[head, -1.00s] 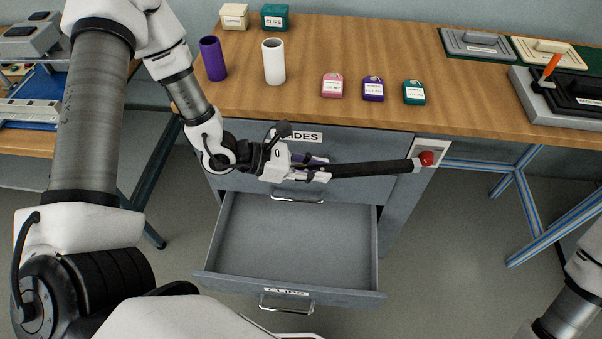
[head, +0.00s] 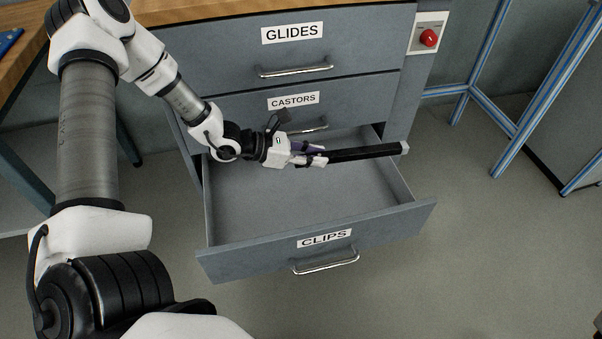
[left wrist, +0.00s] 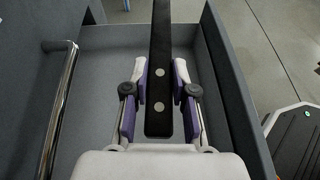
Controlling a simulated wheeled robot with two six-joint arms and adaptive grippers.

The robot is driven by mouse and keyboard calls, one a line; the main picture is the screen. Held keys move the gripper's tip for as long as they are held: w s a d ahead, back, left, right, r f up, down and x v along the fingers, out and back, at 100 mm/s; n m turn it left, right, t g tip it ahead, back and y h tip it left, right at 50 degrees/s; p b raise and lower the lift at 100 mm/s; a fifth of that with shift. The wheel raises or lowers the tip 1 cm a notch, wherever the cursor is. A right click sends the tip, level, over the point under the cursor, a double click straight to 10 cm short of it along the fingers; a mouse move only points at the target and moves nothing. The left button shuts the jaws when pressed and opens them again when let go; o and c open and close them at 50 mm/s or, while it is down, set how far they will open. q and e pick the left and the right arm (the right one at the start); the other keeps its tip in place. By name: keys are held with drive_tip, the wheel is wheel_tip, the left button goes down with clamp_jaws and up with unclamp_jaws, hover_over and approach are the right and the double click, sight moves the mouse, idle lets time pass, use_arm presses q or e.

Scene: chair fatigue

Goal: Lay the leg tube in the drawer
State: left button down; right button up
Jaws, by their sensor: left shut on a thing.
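The black leg tube (head: 365,153) has a pale end cap and lies roughly level, pointing right in the head view. My left gripper (head: 318,155) is shut on its left end. In the left wrist view the tube (left wrist: 161,60) runs away from the gripper (left wrist: 161,90), with two pale dots on its near end. The open drawer (head: 255,247), labelled CLIPS, looks empty. The tube and gripper are over the drawer; its grey floor (left wrist: 105,60) shows beneath them. The tube's far end is near the drawer's right wall. I cannot tell how high the tube is. My right gripper is not in view.
Above the open drawer are the shut CASTORS drawer (head: 255,108) and GLIDES drawer (head: 220,55), with bar handles. A red button (head: 429,38) is on the cabinet's right side. A blue frame (head: 478,120) stands at the right. The floor in front is clear.

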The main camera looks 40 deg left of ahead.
use_arm(q)
drive_tip(key=b, duration=0.7)
hover_over(303, 199)
wheel_tip(303, 199, down, 10)
drive_tip(key=shift+n+t+y, duration=0.3)
drive_tip(key=shift+n, duration=0.1)
wheel_tip(303, 199, down, 10)
drive_tip(key=b, duration=0.5)
drive_tip(key=shift+r, duration=0.2)
drive_tip(key=shift+f, duration=0.2)
drive_tip(key=c, duration=0.9)
unclamp_jaws()
drive_tip(key=shift+r, duration=0.1)
drive_tip(key=shift+c, duration=0.2)
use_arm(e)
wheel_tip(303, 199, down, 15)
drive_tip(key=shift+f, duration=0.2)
